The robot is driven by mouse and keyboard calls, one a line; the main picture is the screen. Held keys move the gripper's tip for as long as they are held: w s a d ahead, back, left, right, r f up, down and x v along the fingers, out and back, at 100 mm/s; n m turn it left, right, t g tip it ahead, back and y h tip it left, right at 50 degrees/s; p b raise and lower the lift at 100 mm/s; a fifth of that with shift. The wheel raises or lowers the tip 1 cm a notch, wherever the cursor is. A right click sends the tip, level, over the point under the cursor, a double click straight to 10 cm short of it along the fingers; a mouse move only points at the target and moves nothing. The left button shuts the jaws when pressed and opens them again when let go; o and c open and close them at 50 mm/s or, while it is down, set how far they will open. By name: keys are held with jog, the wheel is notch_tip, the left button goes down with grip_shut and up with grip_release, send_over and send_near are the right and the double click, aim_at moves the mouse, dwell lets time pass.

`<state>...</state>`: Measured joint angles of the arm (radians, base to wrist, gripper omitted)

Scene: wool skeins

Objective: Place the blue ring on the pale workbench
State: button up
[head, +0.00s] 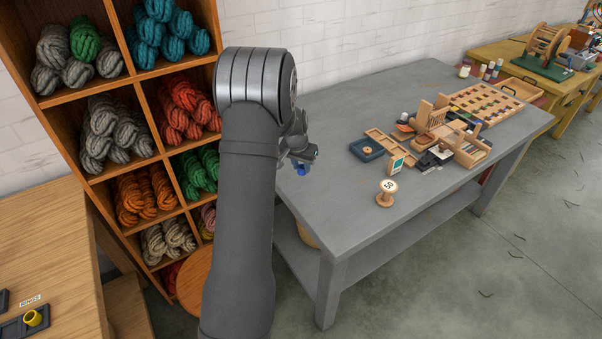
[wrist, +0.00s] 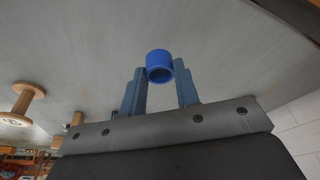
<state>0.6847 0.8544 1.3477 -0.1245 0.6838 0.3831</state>
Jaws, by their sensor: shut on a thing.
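The blue ring (wrist: 159,66) is held between the two fingertips of my gripper (wrist: 160,82) in the wrist view, with its open end partly showing. My gripper is shut on the ring near the left edge of the pale grey workbench (head: 340,205). In the wrist view the grey bench top (wrist: 90,45) fills the background behind the ring; the gap between them cannot be told.
A wooden spool (head: 387,193) stands on the bench, right of my gripper. A blue tray (head: 366,151) and wooden organizers (head: 450,140) lie farther back. A shelf (head: 130,85) of wool skeins stands left. A wooden table (head: 40,235) at far left holds a yellow ring (head: 33,318). The bench's near-left top is clear.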

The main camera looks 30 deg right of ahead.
jog(key=shift+f, duration=1.85)
jog(key=shift+f, duration=0.1)
jog(key=o, duration=0.9)
jog(key=v, duration=1.1)
jog(key=a+v, duration=0.1)
jog(key=v, duration=0.4)
jog(key=shift+o, duration=0.6)
jog(key=shift+s+a+r, duration=0.15)
jog(key=shift+r, duration=0.35)
